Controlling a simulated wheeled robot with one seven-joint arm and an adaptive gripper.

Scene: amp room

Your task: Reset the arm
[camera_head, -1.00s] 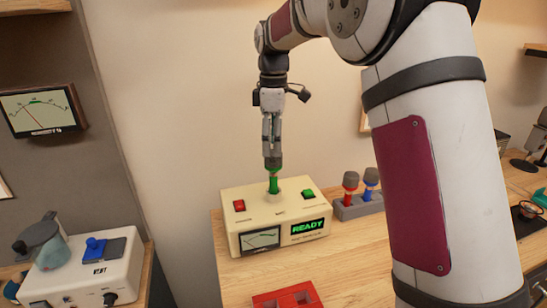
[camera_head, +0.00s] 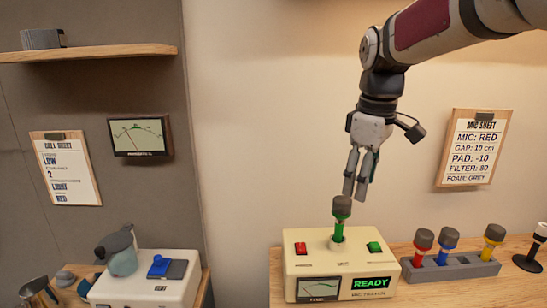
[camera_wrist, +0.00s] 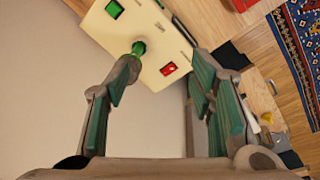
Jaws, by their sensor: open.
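My gripper (camera_head: 355,190) is open and empty, fingers pointing down, just above and slightly right of the green microphone. The green microphone (camera_head: 340,225), with a grey foam top, stands upright in the socket of the cream tester box (camera_head: 300,262). The box display reads READY in green, with a red button (camera_head: 300,248) at left and a green button (camera_head: 375,247) at right. In the wrist view my gripper's fingers (camera_wrist: 165,95) are spread wide, with the green microphone (camera_wrist: 137,48) near the left fingertip; I cannot tell whether they touch.
A grey rack (camera_head: 455,268) at right holds red, blue and yellow microphones. A clipboard (camera_head: 475,148) reading MIC SHEET hangs on the wall. A white device (camera_head: 150,290) stands at left, below a wall meter (camera_head: 140,136) and a shelf (camera_head: 85,54). The air above the box's left side is clear.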

